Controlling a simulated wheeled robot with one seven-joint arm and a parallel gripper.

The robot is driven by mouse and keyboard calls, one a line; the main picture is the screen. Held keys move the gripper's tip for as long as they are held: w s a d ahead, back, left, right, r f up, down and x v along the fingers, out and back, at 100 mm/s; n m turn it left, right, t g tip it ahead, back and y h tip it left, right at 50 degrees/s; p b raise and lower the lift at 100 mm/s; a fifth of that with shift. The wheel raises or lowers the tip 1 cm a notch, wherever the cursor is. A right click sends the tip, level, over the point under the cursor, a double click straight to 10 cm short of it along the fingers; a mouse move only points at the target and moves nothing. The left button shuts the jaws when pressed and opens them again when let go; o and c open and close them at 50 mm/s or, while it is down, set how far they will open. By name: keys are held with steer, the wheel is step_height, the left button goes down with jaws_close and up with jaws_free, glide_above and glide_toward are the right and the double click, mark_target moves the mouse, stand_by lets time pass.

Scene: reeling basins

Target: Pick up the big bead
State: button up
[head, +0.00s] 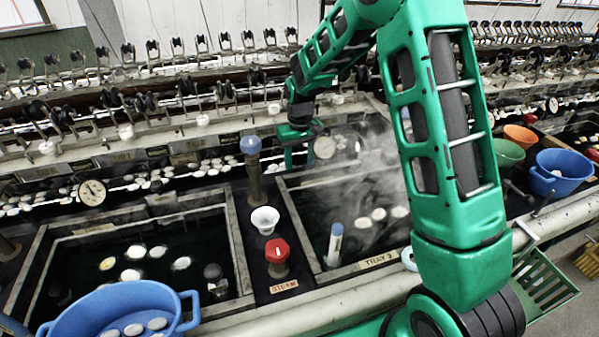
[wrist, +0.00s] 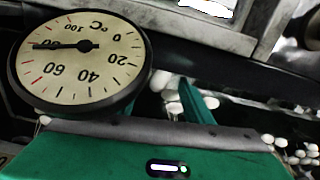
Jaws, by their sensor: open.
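I cannot make out a big bead in either view. My gripper (head: 298,156) is at the far side of the steaming right basin, beside a round dial gauge (head: 325,147). It is open, and I see nothing held in it. In the wrist view a green finger of mine shows, with small white cocoons (wrist: 172,100) behind it. The gauge (wrist: 80,60) fills the upper left there. My arm hides part of the right basin and the bench behind it.
Two dark basins hold floating cocoons (head: 131,275). Between them stand a white cup (head: 265,220), a red steam knob (head: 277,250) and a blue-topped post (head: 251,147). A blue basket (head: 120,305) is front left. Blue (head: 562,171), green (head: 508,153) and orange (head: 520,136) bowls stand right.

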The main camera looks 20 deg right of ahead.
steer(key=shift+c, duration=0.4)
steer(key=c, duration=0.6)
steer(key=shift+c, duration=0.2)
steer(key=shift+r, duration=0.15)
step_height(320, 180, up, 18)
